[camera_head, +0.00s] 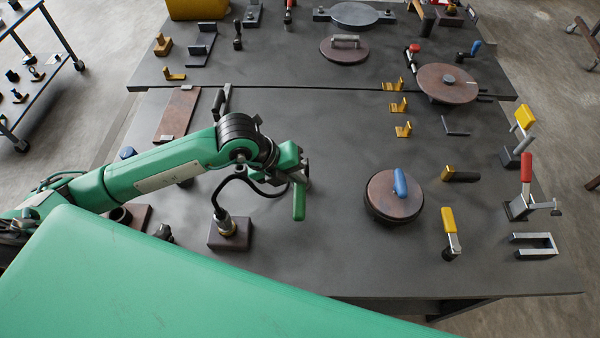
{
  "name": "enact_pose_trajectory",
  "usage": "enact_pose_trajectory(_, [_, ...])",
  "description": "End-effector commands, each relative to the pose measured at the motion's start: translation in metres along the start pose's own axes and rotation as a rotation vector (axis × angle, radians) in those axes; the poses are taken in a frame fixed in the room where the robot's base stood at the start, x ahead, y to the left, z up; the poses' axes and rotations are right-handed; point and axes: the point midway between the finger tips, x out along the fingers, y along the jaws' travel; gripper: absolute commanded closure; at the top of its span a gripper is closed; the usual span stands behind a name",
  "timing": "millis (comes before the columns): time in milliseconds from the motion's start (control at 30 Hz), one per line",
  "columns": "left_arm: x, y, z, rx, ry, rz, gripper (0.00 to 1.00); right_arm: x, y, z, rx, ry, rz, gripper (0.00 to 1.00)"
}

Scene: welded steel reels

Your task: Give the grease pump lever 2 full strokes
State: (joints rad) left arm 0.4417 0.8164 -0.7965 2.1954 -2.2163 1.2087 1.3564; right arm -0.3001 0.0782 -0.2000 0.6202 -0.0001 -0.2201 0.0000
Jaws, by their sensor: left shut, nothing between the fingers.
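My left gripper (299,206) is shut and empty, with its green fingers pointing down over the middle left of the steel table (330,262). I cannot tell for sure which part is the grease pump lever. My right gripper is not in view.
A round plate with a blue handle (400,183) lies right of the gripper. A yellow-handled clamp (449,222) and a red-handled clamp (526,168) stand farther right. Yellow brackets (397,105) are behind. The table between gripper and round plate is clear.

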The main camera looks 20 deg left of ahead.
Motion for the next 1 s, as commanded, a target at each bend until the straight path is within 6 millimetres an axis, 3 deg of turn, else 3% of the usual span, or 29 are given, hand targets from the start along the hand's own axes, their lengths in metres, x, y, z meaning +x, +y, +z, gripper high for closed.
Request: enact_pose_trajectory(1000, [-0.03, -0.022, 0.022, 0.0, -0.001, 0.0, 1.0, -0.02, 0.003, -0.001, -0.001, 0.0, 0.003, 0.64])
